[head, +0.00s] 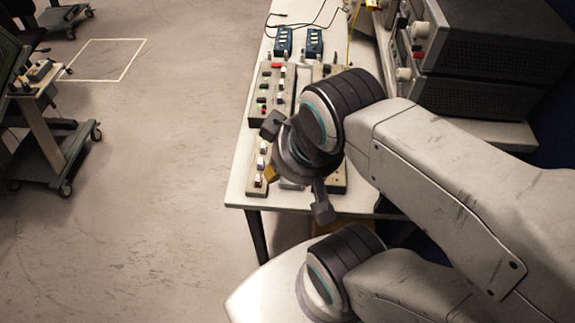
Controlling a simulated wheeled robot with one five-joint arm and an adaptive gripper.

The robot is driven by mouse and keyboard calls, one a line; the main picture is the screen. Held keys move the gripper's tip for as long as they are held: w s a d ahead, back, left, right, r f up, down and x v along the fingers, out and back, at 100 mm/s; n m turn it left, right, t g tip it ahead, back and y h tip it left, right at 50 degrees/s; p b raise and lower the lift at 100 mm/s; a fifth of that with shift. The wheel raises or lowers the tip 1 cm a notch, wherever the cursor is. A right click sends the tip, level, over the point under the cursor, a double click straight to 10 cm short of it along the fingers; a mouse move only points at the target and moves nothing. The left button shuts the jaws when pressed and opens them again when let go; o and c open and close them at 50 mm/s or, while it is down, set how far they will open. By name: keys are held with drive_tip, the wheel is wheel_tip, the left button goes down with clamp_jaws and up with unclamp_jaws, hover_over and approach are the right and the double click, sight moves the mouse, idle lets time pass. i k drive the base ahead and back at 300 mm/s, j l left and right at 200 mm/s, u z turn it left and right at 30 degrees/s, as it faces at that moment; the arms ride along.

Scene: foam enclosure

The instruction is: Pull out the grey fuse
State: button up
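My gripper (292,170) hangs over the near part of the white table. Its two dark fingers are spread wide apart, with nothing seen between them. Upright panels or boxes with small coloured blocks lie under and beside it. One panel (258,110) to the upper left carries red, green and pale blocks. A nearer panel (253,185) to the left of my gripper carries white, red and orange blocks. I cannot tell which block is the grey fuse; it may be hidden behind my gripper and arm. More of the panels on the right are partly covered by my arm.
Two blue devices (283,42) stand farther back on the white table (236,192), near loose black cables. Dark equipment boxes (470,85) with knobs stand at the right. A wheeled cart (55,150) stands at far left. The floor between is clear.

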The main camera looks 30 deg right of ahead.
sight(264, 147)
drive_tip(key=i+j+z, duration=0.15)
drive_tip(key=j, duration=0.35)
drive_tip(key=j+z, duration=0.15)
drive_tip(key=j, duration=0.3)
drive_tip(key=i+j+z, duration=0.15)
drive_tip(key=j, duration=0.4)
drive_tip(key=i+j+z, duration=0.15)
drive_tip(key=j, duration=0.2)
drive_tip(key=i+j+z, duration=0.35)
drive_tip(key=j, duration=0.4)
drive_tip(key=i+j+z, duration=0.15)
drive_tip(key=j, duration=0.25)
drive_tip(key=i+l+z, duration=0.1)
drive_tip(key=i+z, duration=0.25)
drive_tip(key=i, duration=0.2)
drive_tip(key=i+z, duration=0.35)
drive_tip(key=i, duration=0.25)
